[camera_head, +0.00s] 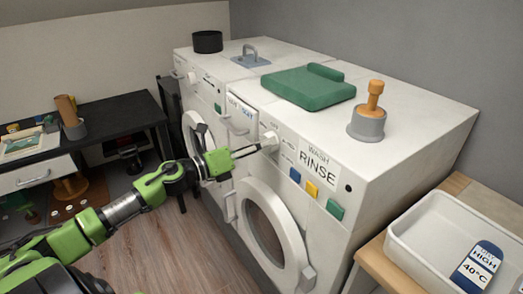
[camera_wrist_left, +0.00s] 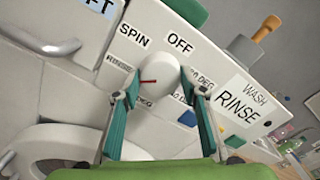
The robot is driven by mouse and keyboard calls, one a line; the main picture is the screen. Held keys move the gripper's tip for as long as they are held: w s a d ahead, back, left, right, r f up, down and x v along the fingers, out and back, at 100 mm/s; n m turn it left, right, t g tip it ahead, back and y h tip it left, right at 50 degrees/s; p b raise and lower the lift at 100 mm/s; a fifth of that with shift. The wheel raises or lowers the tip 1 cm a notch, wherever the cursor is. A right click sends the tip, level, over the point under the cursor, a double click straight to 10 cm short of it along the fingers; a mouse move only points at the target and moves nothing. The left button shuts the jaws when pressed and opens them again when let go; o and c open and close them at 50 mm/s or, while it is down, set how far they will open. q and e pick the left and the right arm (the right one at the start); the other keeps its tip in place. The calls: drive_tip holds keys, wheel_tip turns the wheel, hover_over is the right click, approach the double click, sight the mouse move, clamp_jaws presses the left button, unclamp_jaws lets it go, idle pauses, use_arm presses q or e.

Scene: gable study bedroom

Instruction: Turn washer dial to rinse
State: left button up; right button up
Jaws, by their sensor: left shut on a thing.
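The washer (camera_head: 330,215) is a white front-loader with a big "WASH RINSE" label (camera_head: 317,160) on its panel. Its white round dial (camera_head: 271,138) sits left of that label. In the left wrist view the dial (camera_wrist_left: 163,72) has a red pointer mark towards the picture's left, near a partly hidden "DEG" label and below a "RINSE" label (camera_wrist_left: 118,63). "SPIN" (camera_wrist_left: 134,35) and "OFF" (camera_wrist_left: 180,44) labels stand above it. My left gripper (camera_head: 257,149) reaches in from the left and is shut on the dial, one finger on each side. My right gripper is out of view.
Blue, yellow and green buttons (camera_head: 334,209) lie below the label. A round door (camera_head: 300,245) with a handle sits lower. A green folded item (camera_head: 310,88) and a grey pot (camera_head: 367,125) are on top. A white tray (camera_head: 405,225) stands at right, a black desk (camera_head: 110,120) at left.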

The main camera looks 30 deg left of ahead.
use_arm(q)
drive_tip(key=shift+f+m+b, duration=0.15)
drive_tip(key=shift+m+b, duration=0.15)
drive_tip(key=shift+m, duration=0.4)
drive_tip(key=o, duration=1.1)
drive_tip(key=shift+o, duration=0.2)
drive_tip(key=v, duration=1.2)
